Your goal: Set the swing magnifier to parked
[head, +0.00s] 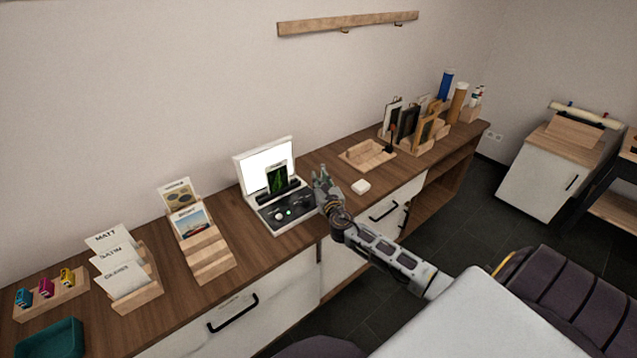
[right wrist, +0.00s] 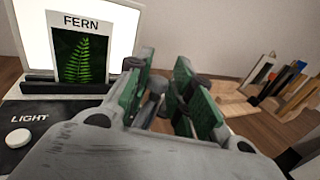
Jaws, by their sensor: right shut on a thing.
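A light box viewer (head: 268,185) stands open on the wooden counter, with a lit white back panel. A FERN card (head: 277,178) stands in its slot, and it also shows at the left of the right wrist view (right wrist: 84,55). My right gripper (head: 322,183) is at the viewer's right edge. In the right wrist view its green-padded fingers (right wrist: 165,85) are close together around a narrow grey part (right wrist: 154,104). I take this for the swing magnifier; its lens is hidden or cannot be made out. My left gripper is out of view.
Upright frames and tubes (head: 455,102) fill the far right end. The counter's front edge is below my right arm.

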